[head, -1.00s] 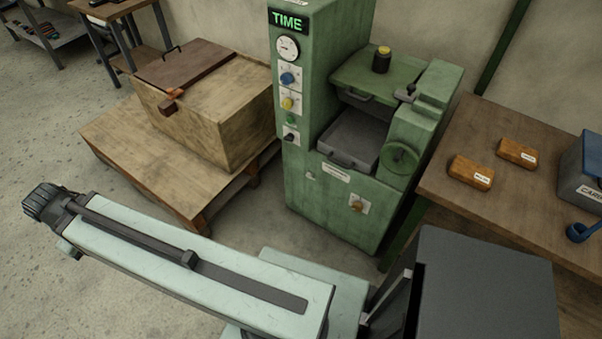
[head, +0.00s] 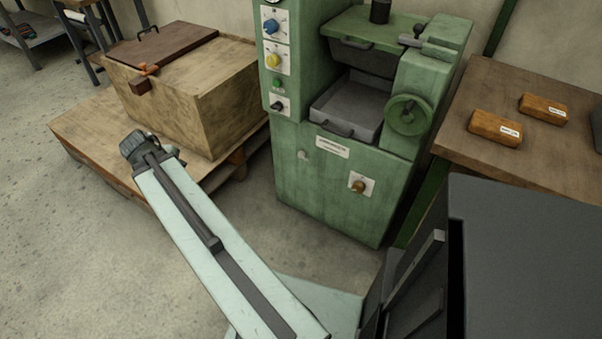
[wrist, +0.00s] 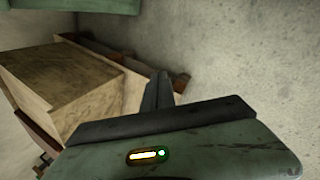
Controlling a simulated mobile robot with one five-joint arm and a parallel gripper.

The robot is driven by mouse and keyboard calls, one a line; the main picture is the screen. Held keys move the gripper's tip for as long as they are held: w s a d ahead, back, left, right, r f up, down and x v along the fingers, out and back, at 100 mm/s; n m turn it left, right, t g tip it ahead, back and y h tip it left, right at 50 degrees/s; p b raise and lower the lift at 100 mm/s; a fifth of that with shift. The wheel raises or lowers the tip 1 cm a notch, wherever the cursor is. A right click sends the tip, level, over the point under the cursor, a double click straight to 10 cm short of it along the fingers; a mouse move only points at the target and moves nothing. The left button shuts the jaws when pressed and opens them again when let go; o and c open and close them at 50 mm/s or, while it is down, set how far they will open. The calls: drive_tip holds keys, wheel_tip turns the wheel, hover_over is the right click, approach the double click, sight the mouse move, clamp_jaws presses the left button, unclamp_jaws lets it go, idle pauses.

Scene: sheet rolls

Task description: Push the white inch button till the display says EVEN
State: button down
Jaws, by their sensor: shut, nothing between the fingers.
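The green machine (head: 330,185) stands at the centre of the head view. Its display is cut off above the frame. A small pale button (head: 303,155) sits on its lower front, left of a white label; I cannot read any marking on it. My arm reaches up and left in the head view, its dark end (head: 140,148) in front of the wooden box, left of the machine and apart from it. In the wrist view my gripper (wrist: 160,78) is shut and empty, with floor and the box beyond it.
The wooden box (head: 190,125) sits on a low wooden platform (head: 90,150). The machine front carries a blue knob (head: 270,27), a yellow knob (head: 274,61), a green button (head: 277,84) and a brass knob (head: 358,187). Two wooden blocks lie on the bench (head: 480,90) at right.

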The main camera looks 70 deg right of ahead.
sight(302, 154)
drive_tip(key=s+d+f+n+g+h+b, duration=0.1)
drive_tip(key=s+d+f+b, duration=0.7)
drive_tip(key=s+d, duration=0.4)
drive_tip(key=s+d+f+n+g+h+b, duration=0.2)
drive_tip(key=s+d+f+b, duration=0.7)
drive_tip(key=s+d+b, duration=0.2)
drive_tip(key=shift+s+d+n+h, duration=0.3)
drive_tip(key=shift+s+d, duration=0.1)
drive_tip(key=shift+d, duration=0.45)
drive_tip(key=shift+d+f, duration=0.1)
drive_tip(key=s+d, duration=0.2)
drive_tip(key=d, duration=0.6)
drive_tip(key=shift+d, duration=0.15)
drive_tip(key=shift+s, duration=0.1)
drive_tip(key=shift+d, duration=0.4)
